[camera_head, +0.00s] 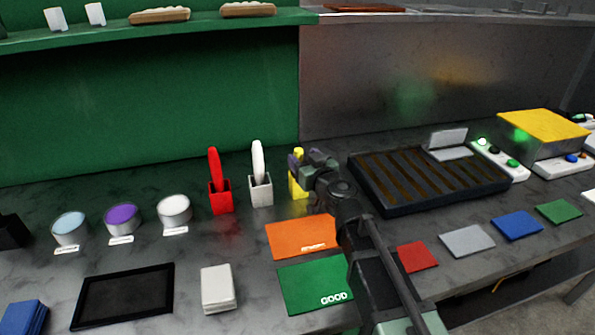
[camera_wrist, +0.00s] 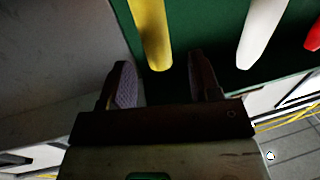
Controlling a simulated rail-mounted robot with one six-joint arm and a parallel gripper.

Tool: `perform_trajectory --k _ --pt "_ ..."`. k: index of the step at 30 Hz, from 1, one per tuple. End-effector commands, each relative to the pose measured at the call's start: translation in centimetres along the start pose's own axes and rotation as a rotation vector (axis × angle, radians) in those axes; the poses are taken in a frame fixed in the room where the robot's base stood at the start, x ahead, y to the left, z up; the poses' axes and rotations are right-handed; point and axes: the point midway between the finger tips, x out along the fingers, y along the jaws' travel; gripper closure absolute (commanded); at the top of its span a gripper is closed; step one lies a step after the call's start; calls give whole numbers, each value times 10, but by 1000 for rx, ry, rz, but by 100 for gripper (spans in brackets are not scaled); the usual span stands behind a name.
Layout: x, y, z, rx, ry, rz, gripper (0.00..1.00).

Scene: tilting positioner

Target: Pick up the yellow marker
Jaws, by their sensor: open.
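The yellow marker (camera_head: 298,153) stands in a small yellow holder (camera_head: 296,187) on the dark counter, partly hidden behind my gripper in the head view. My gripper (camera_head: 305,160) is beside its upper part. In the wrist view the yellow marker (camera_wrist: 151,32) comes down from the top edge, and its rounded end lies just beyond and between the fingertips of my open gripper (camera_wrist: 163,75). The gap between the fingers is empty, and I cannot tell whether either finger touches the marker.
A white marker (camera_head: 258,160) in a grey holder (camera_head: 261,190) and a red marker (camera_head: 214,165) in a red holder (camera_head: 221,198) stand to the left. A black slatted tray (camera_head: 400,208) lies to the right. Orange (camera_head: 290,236) and green (camera_head: 305,287) mats lie in front.

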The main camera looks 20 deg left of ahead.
Motion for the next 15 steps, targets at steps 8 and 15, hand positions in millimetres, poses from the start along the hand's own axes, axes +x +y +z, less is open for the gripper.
perform_trajectory --k 8,15 --pt "35 2 2 0 0 0 43" --pt "51 2 1 0 0 0 43"
